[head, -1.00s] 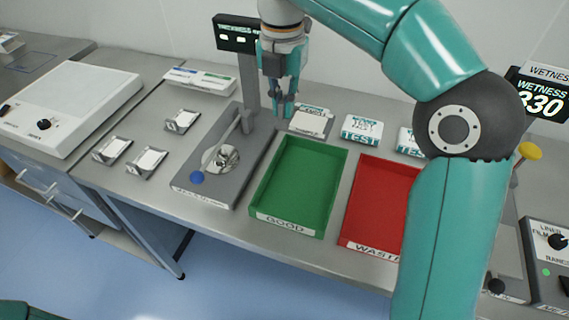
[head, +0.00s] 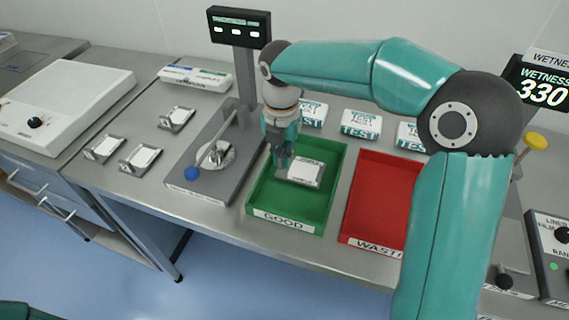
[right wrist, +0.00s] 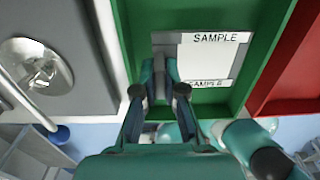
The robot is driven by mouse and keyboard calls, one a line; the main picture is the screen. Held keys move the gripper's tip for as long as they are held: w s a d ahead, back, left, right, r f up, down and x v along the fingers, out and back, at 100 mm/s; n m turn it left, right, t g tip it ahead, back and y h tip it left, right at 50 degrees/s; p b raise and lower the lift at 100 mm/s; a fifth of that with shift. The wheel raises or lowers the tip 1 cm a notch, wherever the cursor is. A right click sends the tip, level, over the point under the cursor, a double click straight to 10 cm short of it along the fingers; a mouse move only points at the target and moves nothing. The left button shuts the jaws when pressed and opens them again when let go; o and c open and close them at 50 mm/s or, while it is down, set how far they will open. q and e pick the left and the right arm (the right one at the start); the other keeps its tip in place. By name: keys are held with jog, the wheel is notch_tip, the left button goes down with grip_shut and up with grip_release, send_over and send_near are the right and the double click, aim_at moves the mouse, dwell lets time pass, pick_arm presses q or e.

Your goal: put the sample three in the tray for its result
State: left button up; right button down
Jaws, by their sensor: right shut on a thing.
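My right gripper (head: 283,163) is shut on a sample (head: 305,173), a pale card in a grey holder. The sample is inside the outline of the green GOOD tray (head: 286,216), near its back. The right wrist view shows the fingers (right wrist: 160,85) at the left edge of this sample (right wrist: 208,58), which is marked SAMPLE. I cannot tell whether it touches the tray floor. The red WASTE tray (head: 372,242) stands to the right and looks empty. My left gripper is out of view.
A thickness gauge (head: 190,180) with a blue-knobbed lever stands left of the green tray. Several small card holders (head: 141,157) lie farther left. Several TEST boxes (head: 360,124) stand behind the trays. A wetness display (head: 540,90) reads 330.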

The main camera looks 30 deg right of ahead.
jog(key=shift+f, duration=1.6)
jog(key=shift+f, duration=0.1)
jog(key=c, duration=1.3)
grip_release()
jog(key=shift+o, duration=0.2)
jog(key=shift+r, duration=0.2)
notch_tip(320, 180, up, 12)
jog(key=shift+f+p, duration=0.1)
jog(key=shift+p, duration=0.4)
